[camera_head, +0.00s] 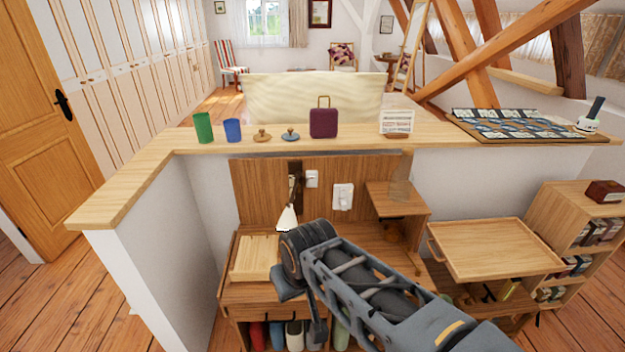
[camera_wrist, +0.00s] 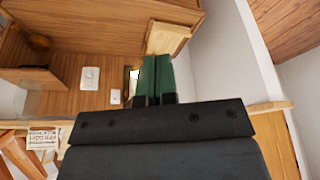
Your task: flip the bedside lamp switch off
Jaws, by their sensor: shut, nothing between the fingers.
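A bedside lamp with a white cone shade (camera_head: 288,217) hangs from a dark wall bracket (camera_head: 295,172) on the wooden back panel. To its right are a small white switch plate (camera_head: 312,179) and a larger white plate (camera_head: 343,197). Both plates also show in the wrist view, the small one (camera_wrist: 115,96) and the larger one (camera_wrist: 90,78). I cannot tell which way any switch is set. My gripper's green fingers (camera_wrist: 158,58) are shut together and empty, close beside the partly hidden lamp in the wrist view. In the head view my arm hides the fingertips.
A light wooden box (camera_head: 255,258) sits on the desk left of my gripper. A small shelf (camera_head: 397,197) juts out at right. A ledge (camera_head: 215,145) above holds cups and a purple case (camera_head: 323,122). A tray table (camera_head: 493,248) stands at right.

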